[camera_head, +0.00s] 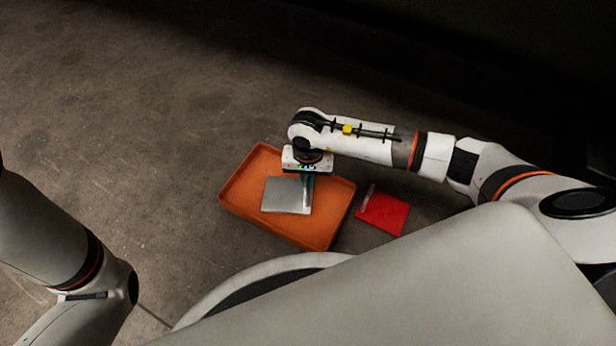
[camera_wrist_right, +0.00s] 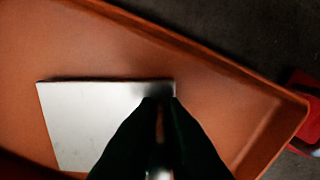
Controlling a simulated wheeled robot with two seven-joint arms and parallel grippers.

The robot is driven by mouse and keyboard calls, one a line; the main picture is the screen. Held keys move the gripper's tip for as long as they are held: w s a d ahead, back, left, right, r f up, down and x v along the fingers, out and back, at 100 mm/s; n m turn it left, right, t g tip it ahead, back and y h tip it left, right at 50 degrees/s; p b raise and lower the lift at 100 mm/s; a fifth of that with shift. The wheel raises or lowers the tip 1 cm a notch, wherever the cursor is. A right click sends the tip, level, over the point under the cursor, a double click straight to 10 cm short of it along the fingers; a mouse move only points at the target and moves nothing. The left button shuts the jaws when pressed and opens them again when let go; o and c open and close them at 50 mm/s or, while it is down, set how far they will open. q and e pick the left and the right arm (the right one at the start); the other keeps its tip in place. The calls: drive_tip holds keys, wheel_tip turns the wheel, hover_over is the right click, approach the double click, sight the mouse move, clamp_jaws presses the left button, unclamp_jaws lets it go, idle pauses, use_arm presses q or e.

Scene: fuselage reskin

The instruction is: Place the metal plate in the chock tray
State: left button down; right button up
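The metal plate (camera_head: 284,195) is a pale grey square. It lies within the outline of the orange chock tray (camera_head: 244,186), near its middle. In the right wrist view the plate (camera_wrist_right: 92,125) shows its broad face above the tray floor (camera_wrist_right: 215,95); whether it touches the floor is unclear. My right gripper (camera_head: 308,200) points down at the plate's right edge. In the wrist view its dark fingers (camera_wrist_right: 160,100) are close together over the plate's upper right corner and hide that edge. Whether they grip the plate is not clear. My left gripper is out of view.
A red item (camera_head: 384,214) with a pale strip on it lies on the floor just right of the tray; its edge (camera_wrist_right: 303,95) shows in the wrist view. The tray's raised rim surrounds the plate. Bare concrete floor (camera_head: 120,110) is clear to the left and behind.

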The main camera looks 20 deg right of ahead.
drive_tip(key=o, duration=0.4)
drive_tip(key=shift+r, duration=0.1)
wheel_tip(320, 180, up, 12)
drive_tip(key=p, duration=0.7)
drive_tip(key=shift+p, duration=0.35)
